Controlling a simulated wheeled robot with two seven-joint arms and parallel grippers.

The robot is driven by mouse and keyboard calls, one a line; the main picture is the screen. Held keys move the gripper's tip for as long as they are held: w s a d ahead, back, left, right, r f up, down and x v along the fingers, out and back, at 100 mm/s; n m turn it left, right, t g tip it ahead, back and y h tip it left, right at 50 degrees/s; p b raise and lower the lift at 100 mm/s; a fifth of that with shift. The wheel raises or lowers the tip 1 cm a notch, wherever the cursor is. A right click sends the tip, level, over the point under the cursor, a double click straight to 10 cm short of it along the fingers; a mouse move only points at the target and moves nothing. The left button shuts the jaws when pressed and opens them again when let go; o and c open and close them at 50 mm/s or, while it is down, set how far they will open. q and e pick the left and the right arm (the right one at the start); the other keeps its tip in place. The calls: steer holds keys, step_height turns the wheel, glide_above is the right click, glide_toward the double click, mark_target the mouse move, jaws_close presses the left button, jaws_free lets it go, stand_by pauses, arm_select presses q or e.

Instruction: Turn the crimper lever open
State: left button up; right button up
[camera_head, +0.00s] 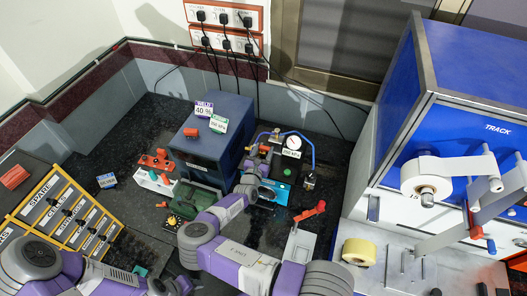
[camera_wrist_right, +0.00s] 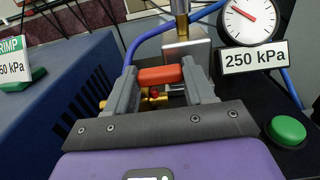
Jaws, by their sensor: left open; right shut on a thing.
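The crimper (camera_head: 277,190) stands on the dark bench right of the blue box, with a pressure gauge above it. Its lever has an orange-red grip (camera_wrist_right: 160,75), which lies level between my fingers in the right wrist view. My right gripper (camera_wrist_right: 161,84) is shut on this grip, a finger on each side. In the head view my right gripper (camera_head: 262,160) is at the crimper, and the arm hides part of it. My left gripper (camera_head: 165,287) is low at the bottom edge, away from the crimper; its fingers show poorly.
The gauge (camera_wrist_right: 250,18) stands close to the right gripper, with a 250 kPa sign (camera_wrist_right: 254,58) and a green button (camera_wrist_right: 287,131). A blue box (camera_head: 222,135) stands close on the left. A blue hose curves past. A yellow-edged rack (camera_head: 62,210) stands at left.

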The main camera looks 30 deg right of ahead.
steer(key=o, duration=1)
steer(key=shift+o, duration=0.2)
steer(key=v, duration=0.7)
steer(key=shift+s+a+b, duration=0.2)
steer(key=shift+b, duration=0.2)
